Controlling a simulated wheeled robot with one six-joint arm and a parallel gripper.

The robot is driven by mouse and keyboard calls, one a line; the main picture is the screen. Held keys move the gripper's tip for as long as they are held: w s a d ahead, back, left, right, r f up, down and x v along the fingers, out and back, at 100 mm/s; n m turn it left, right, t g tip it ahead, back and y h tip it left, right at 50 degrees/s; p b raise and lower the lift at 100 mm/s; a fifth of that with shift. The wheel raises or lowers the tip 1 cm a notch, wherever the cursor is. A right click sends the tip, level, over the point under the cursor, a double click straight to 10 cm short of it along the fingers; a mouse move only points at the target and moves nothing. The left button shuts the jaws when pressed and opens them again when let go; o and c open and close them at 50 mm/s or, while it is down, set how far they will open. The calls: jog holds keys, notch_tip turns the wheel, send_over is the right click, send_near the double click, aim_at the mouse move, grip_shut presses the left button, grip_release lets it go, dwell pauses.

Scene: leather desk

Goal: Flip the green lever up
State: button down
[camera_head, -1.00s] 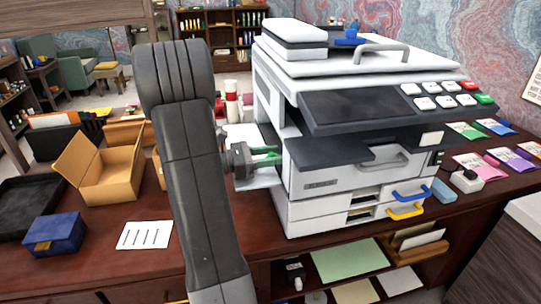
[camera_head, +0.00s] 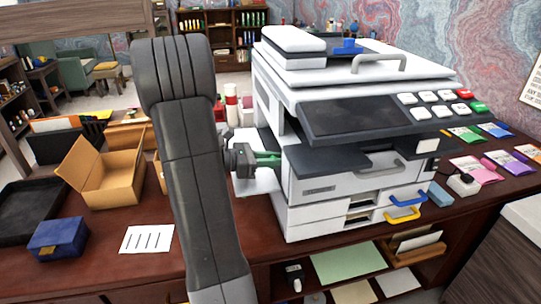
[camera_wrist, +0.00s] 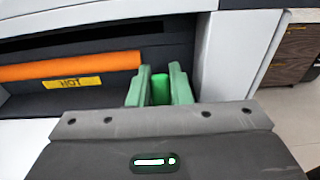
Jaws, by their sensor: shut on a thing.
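The green lever (camera_wrist: 160,92) shows in the wrist view as a short bright green piece inside the dark opening of the white copier (camera_head: 330,187). My gripper (camera_wrist: 160,74) has its two paler green fingers on either side of the lever and is shut on it. In the head view my gripper (camera_head: 267,158) reaches into the copier's left side. There the lever cannot be told apart from the green fingers, and my dark arm hides part of the desk.
An orange roller (camera_wrist: 70,66) with a yellow "HOT" label (camera_wrist: 72,83) lies left of the lever. An open cardboard box (camera_head: 110,188), a blue box (camera_head: 57,235) and a lined paper (camera_head: 147,239) are on the desk at left. Colored packets (camera_head: 477,169) lie at right.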

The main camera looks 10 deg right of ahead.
jog(key=r+y+p, duration=0.1)
jog(key=p, duration=0.1)
jog(key=d+r+y+p, duration=0.1)
jog(key=y+p, duration=0.1)
jog(key=p, duration=0.1)
jog(key=shift+d+y, duration=0.25)
jog(key=shift+y, duration=0.05)
jog(key=shift+d+y+p, duration=0.45)
jog(key=shift+y+p, duration=0.45)
jog(key=shift+p, duration=0.15)
jog(key=c, duration=1.3)
grip_release()
jog(key=v, duration=1.3)
jog(key=shift+w+a+r+b, duration=0.15)
jog(key=shift+a+r+b, duration=0.15)
jog(key=shift+b, duration=0.1)
